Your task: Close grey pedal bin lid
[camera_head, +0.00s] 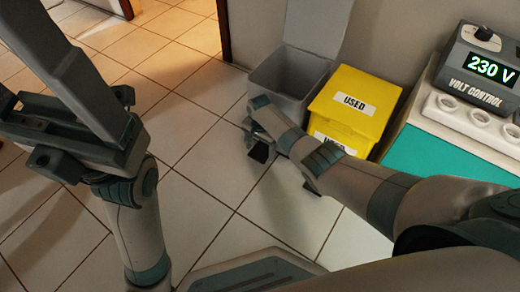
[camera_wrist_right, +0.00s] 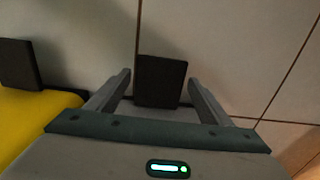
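The grey pedal bin (camera_head: 285,85) stands against the wall. Its grey lid (camera_head: 318,25) is up, leaning back near the wall, and the bin is open at the top. Its black pedal (camera_head: 259,152) sticks out low at the front. My right gripper (camera_head: 250,132) is low in front of the bin. In the right wrist view its two fingers (camera_wrist_right: 159,82) are spread, with the black pedal (camera_wrist_right: 161,80) showing between and beyond them; contact cannot be told. My left gripper (camera_head: 75,135) is raised at the left, away from the bin; its finger opening is unclear.
A yellow bin (camera_head: 352,105) labelled USED stands right beside the grey bin; its dark pedal (camera_wrist_right: 18,65) shows in the right wrist view. A teal-topped table (camera_head: 440,160) with a volt control box (camera_head: 485,65) is at the right. Tiled floor (camera_head: 190,130) is free at left.

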